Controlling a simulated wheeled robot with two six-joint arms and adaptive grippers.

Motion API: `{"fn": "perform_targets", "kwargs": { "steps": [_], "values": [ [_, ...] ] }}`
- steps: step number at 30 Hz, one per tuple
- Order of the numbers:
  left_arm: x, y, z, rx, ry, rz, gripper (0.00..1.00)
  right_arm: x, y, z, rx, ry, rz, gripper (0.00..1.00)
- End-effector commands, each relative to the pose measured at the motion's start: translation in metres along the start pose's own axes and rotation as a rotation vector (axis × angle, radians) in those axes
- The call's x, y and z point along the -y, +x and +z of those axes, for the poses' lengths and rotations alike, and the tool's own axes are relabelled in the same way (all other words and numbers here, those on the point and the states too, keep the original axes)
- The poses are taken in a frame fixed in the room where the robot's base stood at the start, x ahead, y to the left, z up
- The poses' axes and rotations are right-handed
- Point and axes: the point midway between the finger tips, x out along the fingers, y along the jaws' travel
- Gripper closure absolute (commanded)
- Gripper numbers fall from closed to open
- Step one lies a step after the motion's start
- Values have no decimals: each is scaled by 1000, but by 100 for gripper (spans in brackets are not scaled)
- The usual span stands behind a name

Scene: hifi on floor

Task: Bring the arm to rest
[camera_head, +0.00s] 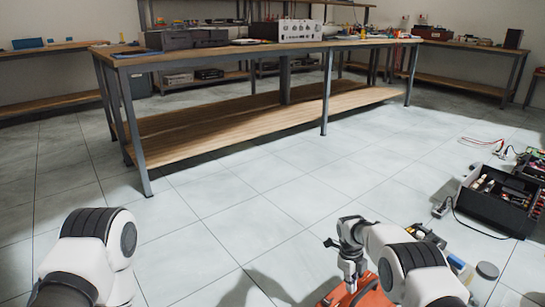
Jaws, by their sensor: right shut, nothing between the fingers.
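My right gripper (350,282) is at the lower middle right of the head view, at the end of my white right arm. It points down, and its fingers are shut with nothing held. Its tips are over or just in front of a red-orange object (358,298) at the bottom edge; I cannot tell whether they touch. My right arm hides part of that object. My left arm (95,245) shows at the lower left, bent, with its gripper out of the picture.
A long workbench (250,122) with a low wooden shelf stands ahead, bearing a silver hifi unit (297,30). An open dark toolbox (495,200) with a cable sits on the floor at right. A grey-lidded jar (486,275) stands beside my right arm. The middle floor is clear.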

Motion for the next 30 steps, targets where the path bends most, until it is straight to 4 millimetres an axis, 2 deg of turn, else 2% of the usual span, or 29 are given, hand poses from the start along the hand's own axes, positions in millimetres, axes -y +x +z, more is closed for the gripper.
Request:
{"fn": "perform_targets", "kwargs": {
  "steps": [1, 8, 14, 17, 20, 24, 27, 30],
  "values": [
    [0, -7, 0, 1, 0, 0, 100, -6, 1, -12, -31, 1, 24, 100],
    [0, -19, 1, 3, 1, 0, 100, -34, 24, -62, -116, -18, 109, 100],
    [0, -32, 1, 4, 1, 0, 100, -76, 52, -116, -132, -197, 183, 100],
    [0, -40, 2, 4, 2, 0, 100, -110, 68, -159, -111, -382, 229, 100],
    [-1, -48, 2, 4, 2, 0, 100, -159, 78, -216, -58, -663, 269, 100],
    [-1, -55, 2, 5, 3, 0, 100, -228, 73, -296, 54, -1148, 266, 100],
    [-1, -55, 2, 5, 3, 0, 100, -260, 63, -334, 117, -1473, 217, 100],
    [-1, -54, 2, 5, 4, 0, 100, -276, 52, -356, 151, -1747, 144, 100]
  ]
}}
